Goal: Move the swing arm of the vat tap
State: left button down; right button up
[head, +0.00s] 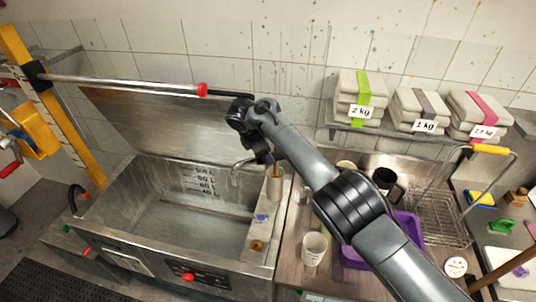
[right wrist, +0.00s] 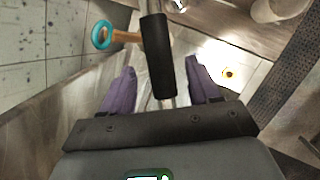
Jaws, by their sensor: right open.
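The vat tap's chrome spout (head: 238,170) curves over the back right corner of the steel vat (head: 150,238). My right gripper (head: 268,157) is pointed down beside the tap and partly hides it. In the right wrist view, a black sleeve (right wrist: 157,55) on a metal tube, seemingly the swing arm's grip, lies between the two purple fingers of my right gripper (right wrist: 161,68). The fingers are apart, with a gap visible on each side of the sleeve. A brass-coloured stem with a teal ring (right wrist: 102,35) is to its left. My left gripper is not in view.
A steel rail with a red collar (head: 202,90) runs above the vat. A tan cylinder (head: 275,187) stands close to the gripper. Right of the vat are a white cup (head: 314,248), a purple tray (head: 408,222) and a wire basket (head: 436,215). The vat interior looks clear.

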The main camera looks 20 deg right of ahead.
jog(key=v, duration=0.7)
jog(key=shift+r+b, duration=0.3)
jog(key=shift+r, duration=0.05)
jog(key=shift+s+a, duration=0.1)
jog(key=shift+a, duration=0.05)
